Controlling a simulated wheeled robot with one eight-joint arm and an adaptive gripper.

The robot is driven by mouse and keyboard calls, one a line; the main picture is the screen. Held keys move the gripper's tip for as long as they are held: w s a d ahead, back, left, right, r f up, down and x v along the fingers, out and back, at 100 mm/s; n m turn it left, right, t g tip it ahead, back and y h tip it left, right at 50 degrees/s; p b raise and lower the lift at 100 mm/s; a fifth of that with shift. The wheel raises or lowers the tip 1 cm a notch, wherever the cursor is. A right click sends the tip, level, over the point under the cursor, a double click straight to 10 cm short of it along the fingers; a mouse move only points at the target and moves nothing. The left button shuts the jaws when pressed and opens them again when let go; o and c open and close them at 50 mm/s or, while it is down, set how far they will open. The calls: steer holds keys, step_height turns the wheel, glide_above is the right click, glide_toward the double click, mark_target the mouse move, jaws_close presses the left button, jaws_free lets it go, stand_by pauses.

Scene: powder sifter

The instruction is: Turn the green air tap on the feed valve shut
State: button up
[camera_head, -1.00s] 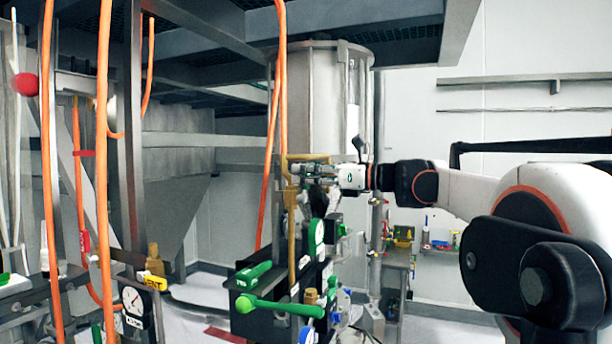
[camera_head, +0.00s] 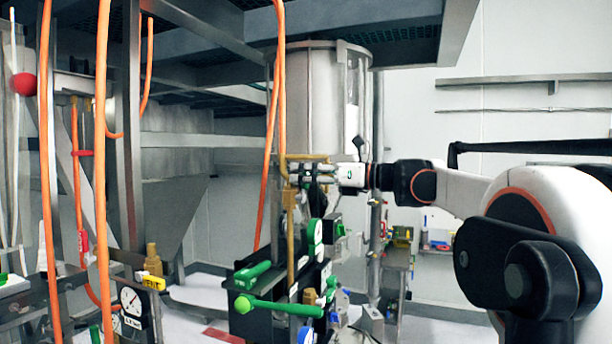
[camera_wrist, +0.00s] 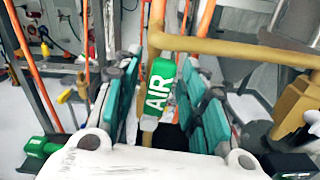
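The green air tap (camera_wrist: 158,88), marked AIR in white, stands in the middle of the wrist view in front of a tan pipe (camera_wrist: 235,48). My gripper (camera_wrist: 160,66) is open, with one teal-padded finger on each side of the tap. Narrow gaps seem to show between pads and tap; I cannot tell if either pad touches it. In the head view my gripper (camera_head: 308,172) is level beside the upright brass pipe (camera_head: 291,215), below the metal vessel. The tap is hard to make out there.
Below my gripper is a dark valve block with a green lever (camera_head: 280,307) and a second green handle (camera_head: 252,271). Orange hoses (camera_head: 272,150) hang to the left. A shelf with coloured items (camera_head: 437,240) is at the back right.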

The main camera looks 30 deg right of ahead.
steer(key=v, duration=1.2)
